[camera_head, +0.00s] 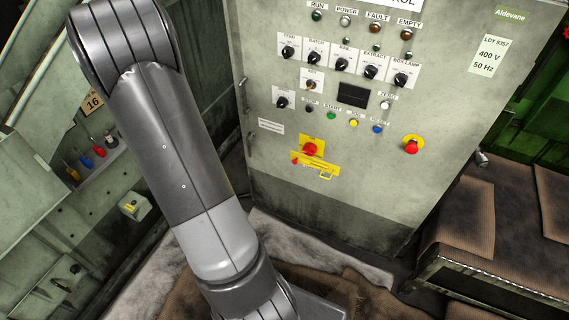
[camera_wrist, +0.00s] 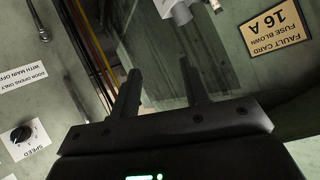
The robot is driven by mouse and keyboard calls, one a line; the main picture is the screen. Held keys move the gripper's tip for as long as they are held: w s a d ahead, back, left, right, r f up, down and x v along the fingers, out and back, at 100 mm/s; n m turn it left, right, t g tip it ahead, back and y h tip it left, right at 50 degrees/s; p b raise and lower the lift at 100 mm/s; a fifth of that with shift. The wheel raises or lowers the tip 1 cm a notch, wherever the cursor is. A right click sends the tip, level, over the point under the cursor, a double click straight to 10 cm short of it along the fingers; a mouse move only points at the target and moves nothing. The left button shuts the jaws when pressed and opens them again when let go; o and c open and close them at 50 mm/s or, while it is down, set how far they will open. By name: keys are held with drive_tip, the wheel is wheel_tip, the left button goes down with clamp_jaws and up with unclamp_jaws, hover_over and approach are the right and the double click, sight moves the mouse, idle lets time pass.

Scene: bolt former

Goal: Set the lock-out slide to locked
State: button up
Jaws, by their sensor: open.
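A yellow strip (camera_head: 315,166) on the grey control cabinet appears to be the lock-out slide. It sits just below a red rotary knob (camera_head: 311,149) on a yellow plate. A small red piece shows near the strip's left end and a yellow loop at its lower right. The lettering is too small to read, so I cannot tell its setting. My gripper (camera_wrist: 160,67) is open and empty in the wrist view, its fingers apart over a gap between panels. The slide is not visible there. The head view does not show my fingers.
The cabinet face (camera_head: 400,185) carries several knobs and lamps, and a red emergency button (camera_head: 412,146) right of the slide. A worn bench (camera_head: 490,215) stands at the right. In the wrist view, a speed knob (camera_wrist: 20,134) is at left and a fault card (camera_wrist: 275,30) at upper right.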

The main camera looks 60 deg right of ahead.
drive_tip(key=s+d+f+m+g+h, duration=0.2)
drive_tip(key=s+d+f+h, duration=0.15)
drive_tip(key=d+f, duration=0.5)
drive_tip(key=m+g+h, duration=0.4)
drive_tip(key=g+h, duration=0.3)
approach(294, 163)
drive_tip(key=shift+y, duration=0.25)
drive_tip(key=d, duration=0.8)
drive_tip(key=shift+s+r, duration=0.2)
drive_tip(key=shift+r, duration=0.15)
clamp_jaws()
